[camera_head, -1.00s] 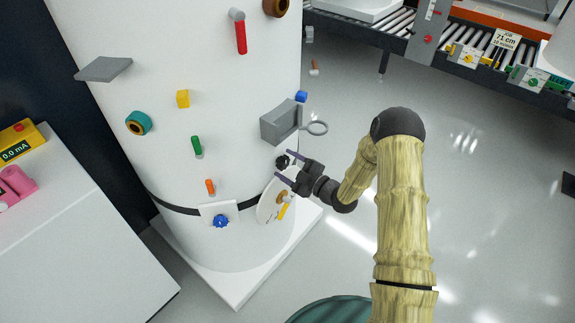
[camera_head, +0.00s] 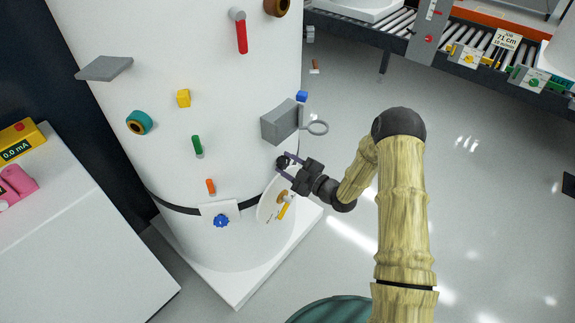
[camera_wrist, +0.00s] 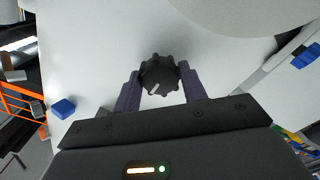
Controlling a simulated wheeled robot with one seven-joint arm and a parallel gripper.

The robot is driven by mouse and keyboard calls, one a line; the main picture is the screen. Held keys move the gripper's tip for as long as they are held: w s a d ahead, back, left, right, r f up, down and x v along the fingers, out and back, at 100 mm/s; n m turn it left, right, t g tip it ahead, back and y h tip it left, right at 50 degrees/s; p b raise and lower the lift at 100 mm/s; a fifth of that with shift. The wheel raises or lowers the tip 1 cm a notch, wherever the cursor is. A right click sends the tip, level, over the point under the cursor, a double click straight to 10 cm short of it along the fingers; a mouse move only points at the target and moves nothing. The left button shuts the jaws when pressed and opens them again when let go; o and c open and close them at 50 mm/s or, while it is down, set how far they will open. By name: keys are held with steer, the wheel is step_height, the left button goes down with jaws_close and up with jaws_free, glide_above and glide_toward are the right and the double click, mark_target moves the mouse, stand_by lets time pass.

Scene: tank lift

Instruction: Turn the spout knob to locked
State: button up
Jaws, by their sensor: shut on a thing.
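A black lobed knob (camera_head: 283,163) sits on the right side of the white tank (camera_head: 230,110), below a grey box. In the wrist view the knob (camera_wrist: 160,76) has a pale pointer line slanting from its middle toward lower left. My gripper (camera_head: 282,162) has its two purple fingers on either side of this knob. In the wrist view my gripper (camera_wrist: 160,72) is shut on it, one finger left and one right. I see no label naming the knob or marking a locked position.
A grey box (camera_head: 279,122) with a ring juts out above my gripper. A blue knob (camera_head: 221,220) on a white plate is lower left. Open floor (camera_head: 480,210) lies right.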

steer(key=m, duration=0.4)
steer(key=shift+d+f, duration=0.1)
steer(key=shift+f, duration=0.05)
steer(key=m, duration=0.4)
steer(key=shift+m, duration=0.4)
steer(key=m, duration=0.4)
steer(key=shift+s+m, duration=0.1)
steer(key=shift+m, duration=0.2)
steer(key=m, duration=0.4)
steer(key=shift+f+m, duration=0.1)
steer(key=shift+m, duration=0.2)
steer(key=m, duration=0.4)
steer(key=shift+p, duration=0.3)
steer(key=m, duration=0.8)
steer(key=shift+m+b, duration=0.3)
steer(key=shift+b, duration=0.05)
steer(key=m+b, duration=0.1)
steer(key=m, duration=0.3)
